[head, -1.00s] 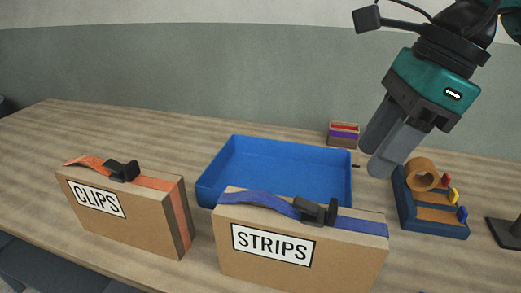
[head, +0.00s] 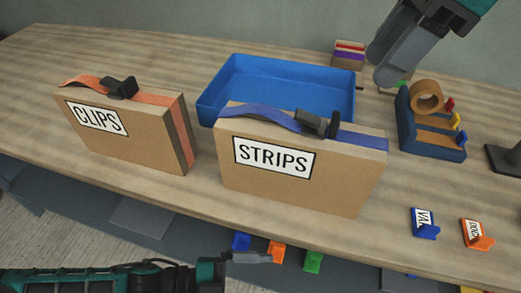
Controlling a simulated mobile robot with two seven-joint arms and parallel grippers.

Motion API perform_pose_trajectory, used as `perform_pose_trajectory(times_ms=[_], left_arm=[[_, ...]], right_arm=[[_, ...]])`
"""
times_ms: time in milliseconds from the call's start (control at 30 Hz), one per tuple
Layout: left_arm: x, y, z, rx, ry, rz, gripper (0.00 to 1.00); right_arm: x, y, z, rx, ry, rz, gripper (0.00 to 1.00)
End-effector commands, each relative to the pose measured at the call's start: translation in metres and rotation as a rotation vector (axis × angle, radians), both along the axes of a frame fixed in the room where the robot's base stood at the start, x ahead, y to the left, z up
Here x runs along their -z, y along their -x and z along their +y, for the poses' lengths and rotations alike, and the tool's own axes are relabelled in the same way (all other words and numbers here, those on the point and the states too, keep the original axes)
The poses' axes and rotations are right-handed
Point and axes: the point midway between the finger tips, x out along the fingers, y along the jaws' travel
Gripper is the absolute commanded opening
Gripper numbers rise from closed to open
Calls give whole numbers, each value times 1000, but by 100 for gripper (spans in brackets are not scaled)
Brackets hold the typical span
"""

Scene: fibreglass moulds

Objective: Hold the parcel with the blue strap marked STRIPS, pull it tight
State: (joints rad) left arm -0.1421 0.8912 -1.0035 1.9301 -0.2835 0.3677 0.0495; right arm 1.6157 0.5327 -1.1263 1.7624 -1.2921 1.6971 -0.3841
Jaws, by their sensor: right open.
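The STRIPS parcel (head: 285,187) is a brown box standing upright on the wooden bench. Its blue strap (head: 258,115) runs along the top through a black buckle (head: 318,123), and the left part of the strap arches loosely above the box. The CLIPS parcel (head: 140,138), with an orange strap (head: 170,99) and black buckle, stands to its left. My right gripper (head: 381,62) is open and empty, above and behind the STRIPS parcel. My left gripper (head: 258,257) is low in front of the bench edge, apart from both parcels; its jaw gap does not show clearly.
An empty-looking blue tray (head: 275,84) sits behind the STRIPS parcel. A tape dispenser (head: 430,128) with a brown roll stands right. Blue (head: 425,226) and orange (head: 477,236) labelled clips are near the front right edge. Bare bench lies left of the CLIPS parcel.

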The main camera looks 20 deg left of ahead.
Motion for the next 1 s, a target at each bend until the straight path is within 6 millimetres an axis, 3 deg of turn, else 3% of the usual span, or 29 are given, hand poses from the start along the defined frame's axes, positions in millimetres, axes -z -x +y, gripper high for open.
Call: perform_pose_trajectory(times_ms=[200,367,467,700,800,1000], left_arm=[[-72,-4,-38,-11,207,-302,100],[-131,-12,-49,-100,344,-576,100],[-171,-26,-44,-171,380,-835,100],[-267,-52,-13,-341,314,-1717,100],[-297,-52,-1,-426,266,-2038,100],[-336,-45,16,-586,176,-2530,100]], right_arm=[[0,0,0,0,0,0,43],[0,0,0,0,0,0,43],[0,0,0,0,0,0,43],[0,0,0,0,0,0,43],[0,0,0,0,0,0,43],[0,0,0,0,0,0,43]])
